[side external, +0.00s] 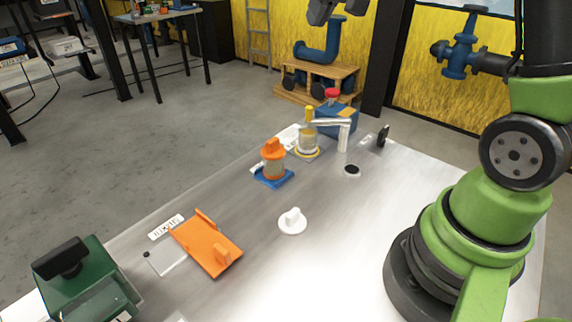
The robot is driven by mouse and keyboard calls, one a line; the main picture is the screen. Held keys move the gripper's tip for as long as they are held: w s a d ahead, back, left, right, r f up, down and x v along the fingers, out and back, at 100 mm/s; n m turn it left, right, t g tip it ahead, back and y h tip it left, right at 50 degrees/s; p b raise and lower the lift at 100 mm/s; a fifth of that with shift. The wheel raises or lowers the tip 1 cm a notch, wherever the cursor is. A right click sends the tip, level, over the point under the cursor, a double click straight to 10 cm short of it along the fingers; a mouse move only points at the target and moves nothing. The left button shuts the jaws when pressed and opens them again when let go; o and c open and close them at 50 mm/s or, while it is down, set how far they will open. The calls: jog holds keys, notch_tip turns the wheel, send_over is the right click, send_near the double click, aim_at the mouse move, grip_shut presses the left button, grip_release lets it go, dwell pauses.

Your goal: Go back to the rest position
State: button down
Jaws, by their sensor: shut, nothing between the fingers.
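The dark grey end of my arm with my gripper (322,13) shows at the top edge, high over the far side of the bench and partly cut off. It is shut and appears empty, well clear of everything on the bench. My green arm stands at the right, and its upper part runs out of the picture. The metal bench top (345,225) lies below.
An orange bracket (208,252), a white knob (292,220), an orange-capped part (273,162) on a blue base, and a yellow-topped part (308,138) beside a white pipe arm (343,130) stand on the bench. A green box (90,285) is at front left.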

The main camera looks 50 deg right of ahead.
jog(key=s+a+r+y, duration=0.1)
jog(key=s+a+r, duration=0.3)
jog(key=s+a, duration=0.6)
jog(key=s+a+f+y, duration=0.1)
jog(key=s+a+f, duration=0.1)
jog(key=s, duration=0.3)
jog(key=s+a+f+n+t+y, duration=0.1)
jog(key=s+a, duration=0.2)
jog(key=s, duration=0.3)
jog(key=shift+f, duration=0.35)
